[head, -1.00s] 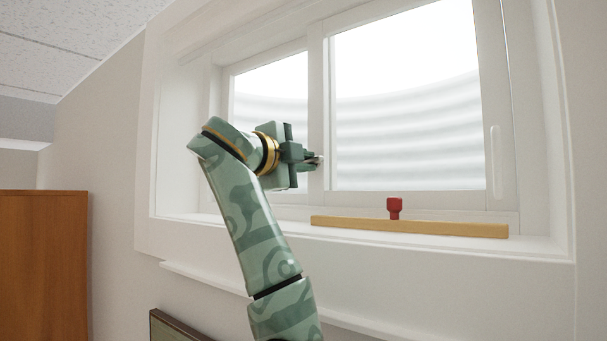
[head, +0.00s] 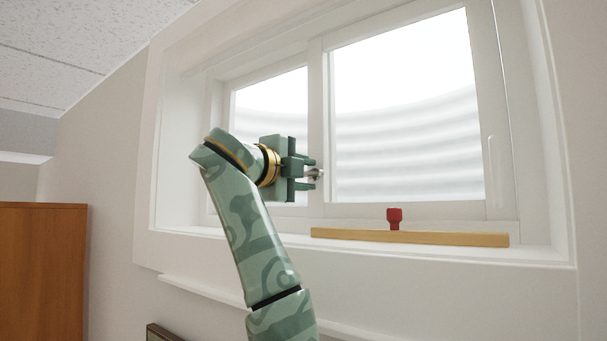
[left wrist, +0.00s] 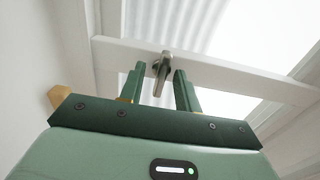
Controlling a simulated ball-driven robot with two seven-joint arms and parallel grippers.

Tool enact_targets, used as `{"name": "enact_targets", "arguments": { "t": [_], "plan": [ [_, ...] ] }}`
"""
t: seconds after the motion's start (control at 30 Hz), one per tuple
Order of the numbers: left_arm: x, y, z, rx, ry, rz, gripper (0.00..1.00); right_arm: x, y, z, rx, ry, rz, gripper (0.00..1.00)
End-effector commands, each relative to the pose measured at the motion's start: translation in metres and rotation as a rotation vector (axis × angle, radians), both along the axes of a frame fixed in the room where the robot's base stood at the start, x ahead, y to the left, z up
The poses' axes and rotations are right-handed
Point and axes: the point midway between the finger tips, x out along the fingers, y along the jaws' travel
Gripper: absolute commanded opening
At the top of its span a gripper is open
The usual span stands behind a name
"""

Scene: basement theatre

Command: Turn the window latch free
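The window latch (head: 316,174) is a small metal handle on the upright white bar between the two panes. In the left wrist view the latch (left wrist: 161,70) shows as a grey metal lever, its tip reaching down between my fingers. My left gripper (head: 312,171) is at the latch in the head view. In the left wrist view the left gripper (left wrist: 159,88) is open, with one green finger on each side of the lever and a gap visible to each. Whether a finger touches the latch cannot be told. My right gripper is not in view.
A wooden bar (head: 440,238) lies along the sill with a red knob (head: 394,218) standing at it. The white window frame (head: 318,120) surrounds the panes. A brown cabinet (head: 40,270) stands at the left. A dark-framed item (head: 160,333) is low below the sill.

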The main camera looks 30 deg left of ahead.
Motion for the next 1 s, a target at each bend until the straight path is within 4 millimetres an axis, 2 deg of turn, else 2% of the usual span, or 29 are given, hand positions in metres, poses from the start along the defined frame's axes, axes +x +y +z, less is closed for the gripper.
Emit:
{"name": "enact_targets", "arguments": {
  "t": [0.23,0.37,0.47,0.7,0.8,1.0],
  "plan": [
    [-0.002,0.0,0.001,0.0,-0.003,0.001,0.33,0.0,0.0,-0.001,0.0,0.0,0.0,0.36],
    [-0.015,0.002,-0.001,0.001,-0.005,0.002,0.33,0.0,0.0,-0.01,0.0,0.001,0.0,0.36],
    [-0.036,0.004,-0.003,0.0,-0.007,0.005,0.33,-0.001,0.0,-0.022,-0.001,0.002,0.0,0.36],
    [-0.105,0.011,-0.005,0.002,-0.006,0.009,0.33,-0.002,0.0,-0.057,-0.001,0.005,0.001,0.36],
    [-0.128,0.013,-0.005,0.002,-0.004,0.008,0.33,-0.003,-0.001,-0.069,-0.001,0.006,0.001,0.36],
    [-0.154,0.012,-0.004,0.004,-0.003,0.003,0.33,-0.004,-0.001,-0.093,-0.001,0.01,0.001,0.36]
  ]
}}
